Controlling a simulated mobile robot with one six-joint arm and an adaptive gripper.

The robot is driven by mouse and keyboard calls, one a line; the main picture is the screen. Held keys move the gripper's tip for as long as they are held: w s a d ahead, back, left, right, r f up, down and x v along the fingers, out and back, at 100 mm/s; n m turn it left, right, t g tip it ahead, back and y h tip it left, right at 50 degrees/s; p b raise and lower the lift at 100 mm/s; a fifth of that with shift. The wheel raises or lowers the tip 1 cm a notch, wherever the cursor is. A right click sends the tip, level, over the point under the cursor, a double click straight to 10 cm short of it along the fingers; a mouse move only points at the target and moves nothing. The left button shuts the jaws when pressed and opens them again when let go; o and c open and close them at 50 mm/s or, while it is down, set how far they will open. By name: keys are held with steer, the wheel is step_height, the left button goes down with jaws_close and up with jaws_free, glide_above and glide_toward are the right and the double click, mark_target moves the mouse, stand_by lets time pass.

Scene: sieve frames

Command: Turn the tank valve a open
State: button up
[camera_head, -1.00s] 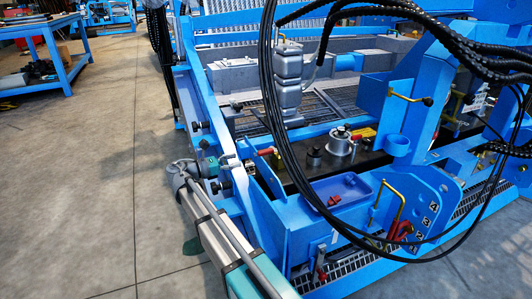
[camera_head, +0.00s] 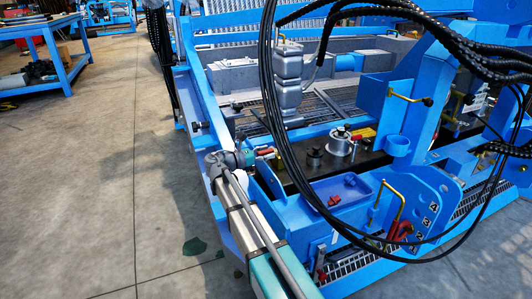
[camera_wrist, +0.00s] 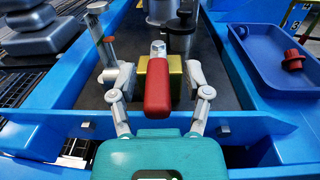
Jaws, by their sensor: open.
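A valve with a red lever handle (camera_wrist: 157,88) on a brass body (camera_wrist: 174,70) sits ahead of my gripper in the wrist view; I take it as tank valve a. The lever points toward the camera. My gripper (camera_wrist: 157,80) is open, with one finger on each side of the valve and visible gaps to both sides. In the head view my gripper (camera_head: 249,157) is at the left end of the dark tank top, and the red handle (camera_head: 265,151) shows just beyond it. Contact with the handle cannot be told there.
A blue tray (camera_wrist: 262,62) with a red knob (camera_wrist: 292,60) lies to the right. A grey cylinder (camera_wrist: 181,40) stands behind the valve, and a thin post (camera_wrist: 104,45) stands at left. Black hoses (camera_head: 272,110) hang close to the right of my gripper. Blue frame walls surround it.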

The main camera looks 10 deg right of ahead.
steer(key=shift+w+d, duration=0.15)
steer(key=shift+d, duration=0.45)
